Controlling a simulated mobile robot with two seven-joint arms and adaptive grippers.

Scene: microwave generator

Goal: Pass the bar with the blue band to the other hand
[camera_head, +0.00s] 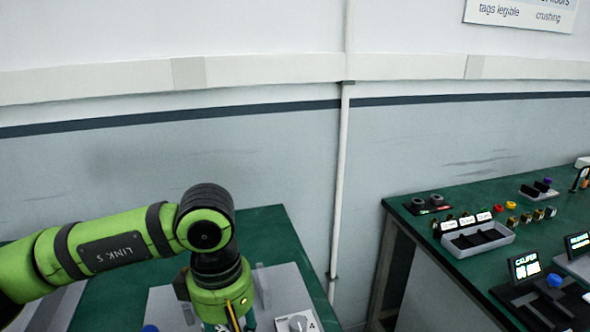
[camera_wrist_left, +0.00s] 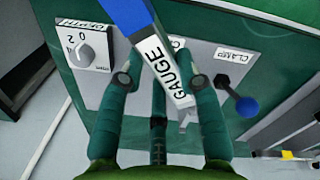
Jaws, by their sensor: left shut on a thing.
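The bar cannot be made out there. My right gripper shows in neither view.
Below the gripper is a grey panel (camera_wrist_left: 207,62) with a white dial (camera_wrist_left: 88,50) and a blue-knobbed clamp lever (camera_wrist_left: 245,106). The left green bench (camera_head: 275,240) stands against the wall. A second green bench (camera_head: 455,200) at right holds a grey tray (camera_head: 503,237) and several small parts.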

